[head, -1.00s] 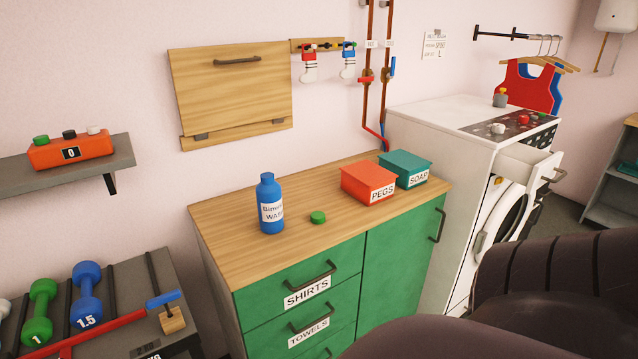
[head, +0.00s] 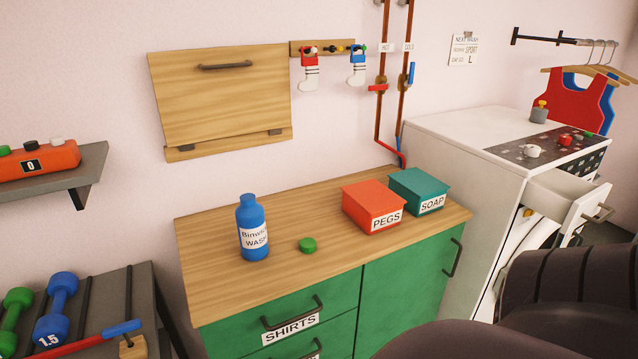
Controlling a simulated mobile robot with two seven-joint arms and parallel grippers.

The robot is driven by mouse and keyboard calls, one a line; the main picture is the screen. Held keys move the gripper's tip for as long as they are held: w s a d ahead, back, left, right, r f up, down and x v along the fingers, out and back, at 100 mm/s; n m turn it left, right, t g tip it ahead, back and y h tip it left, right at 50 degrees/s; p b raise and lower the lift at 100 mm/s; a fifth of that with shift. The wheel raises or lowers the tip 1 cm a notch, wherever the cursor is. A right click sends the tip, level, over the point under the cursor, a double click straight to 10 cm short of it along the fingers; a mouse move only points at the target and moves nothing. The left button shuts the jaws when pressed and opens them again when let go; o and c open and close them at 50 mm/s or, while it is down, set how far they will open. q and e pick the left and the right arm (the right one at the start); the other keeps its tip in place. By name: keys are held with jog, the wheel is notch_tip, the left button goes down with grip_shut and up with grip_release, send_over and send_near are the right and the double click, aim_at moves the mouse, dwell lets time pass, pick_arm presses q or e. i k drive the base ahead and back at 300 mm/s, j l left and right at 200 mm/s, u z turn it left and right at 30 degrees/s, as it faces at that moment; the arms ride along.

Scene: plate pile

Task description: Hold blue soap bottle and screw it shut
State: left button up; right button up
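The blue soap bottle (head: 252,230) stands upright on the wooden top of the green cabinet, left of the middle of the head view. Its white label reads "WASH" on the lower line, and its neck shows no cap. A small green cap (head: 307,245) lies on the wooden top just right of the bottle, apart from it. Neither of my grippers shows. A dark part of my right arm fills the lower right corner.
The wooden cabinet top (head: 220,287) has free room around the bottle. A red PEGS box (head: 366,201) and a teal SOAP box (head: 413,184) stand to the right. A folded wooden board (head: 222,95) hangs on the wall behind. A washer (head: 450,150) with its drawer pulled out stands at right.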

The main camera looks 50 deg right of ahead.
aim_at(250, 215)
jog(key=k+l, duration=0.1)
jog(key=l, duration=1.55)
jog(key=k, duration=0.05)
